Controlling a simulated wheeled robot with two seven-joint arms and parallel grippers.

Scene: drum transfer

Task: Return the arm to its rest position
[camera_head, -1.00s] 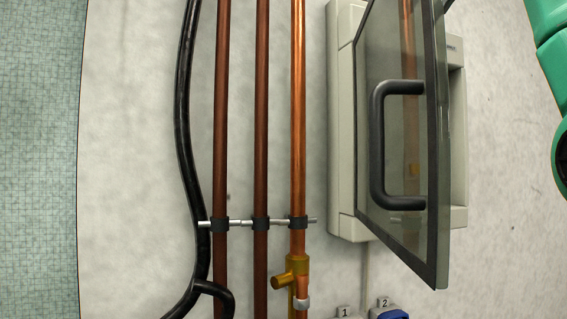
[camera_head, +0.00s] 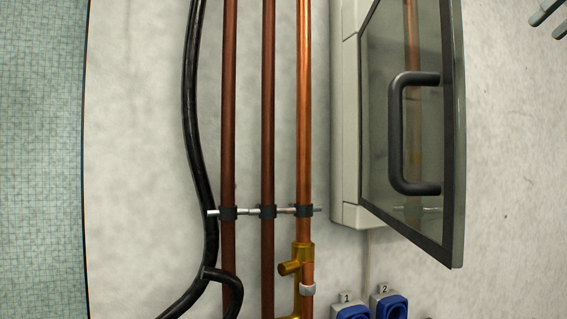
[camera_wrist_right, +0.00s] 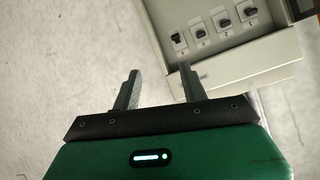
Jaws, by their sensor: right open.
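My right gripper (camera_wrist_right: 160,87) is open and empty in the right wrist view, its two grey fingers apart in front of the green wrist body. In the head view, the tips of its fingers (camera_head: 548,16) show at the top right corner, to the right of the wall cabinet and apart from it. The rest of the right arm is outside the head view. My left arm and gripper are not in view.
The pale cabinet (camera_head: 345,150) has a glass door (camera_head: 425,120) with a black handle (camera_head: 396,135). In the wrist view, an open box (camera_wrist_right: 235,75) holds several numbered switches. Copper pipes (camera_head: 303,100), a black hose (camera_head: 190,100) and blue sockets (camera_head: 389,305) lie left and below.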

